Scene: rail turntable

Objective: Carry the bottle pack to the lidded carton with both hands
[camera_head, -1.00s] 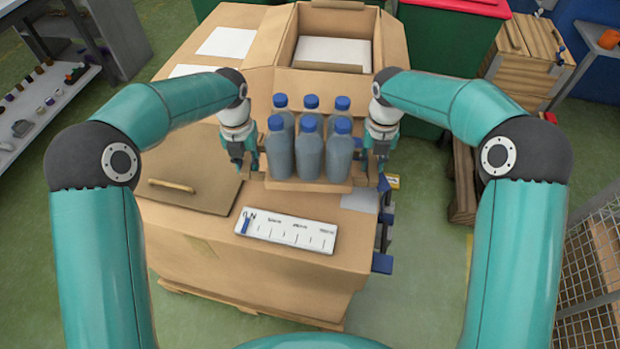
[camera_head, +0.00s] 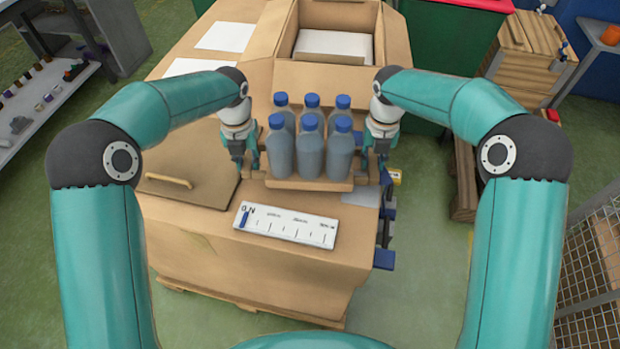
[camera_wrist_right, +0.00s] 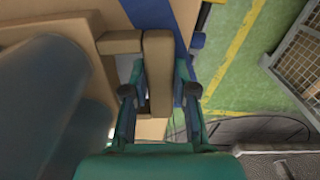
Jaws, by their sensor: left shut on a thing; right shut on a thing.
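The bottle pack (camera_head: 310,184) is a brown tray with several grey bottles with blue caps, upright and level in front of me. My left gripper (camera_head: 248,165) is shut on its left end, and my right gripper (camera_head: 373,166) on its right end. The right wrist view shows a brown handle bar (camera_wrist_right: 158,65) between the right fingers (camera_wrist_right: 158,98), with blurred bottles to the left. An open carton (camera_head: 286,85) with raised flaps and a white inside stands behind the pack. A flat brown lid (camera_head: 205,192) with a bar handle lies at the left. Whether the pack touches the surface is unclear.
The brown work surface (camera_head: 260,285) carries a white scale card (camera_head: 287,225) in front of the pack and white sheets (camera_head: 225,37) at the back left. Blue parts (camera_head: 384,258) stick out at its right edge. A wire cage (camera_head: 590,265) stands at the right, a wooden crate (camera_head: 525,50) at the back right.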

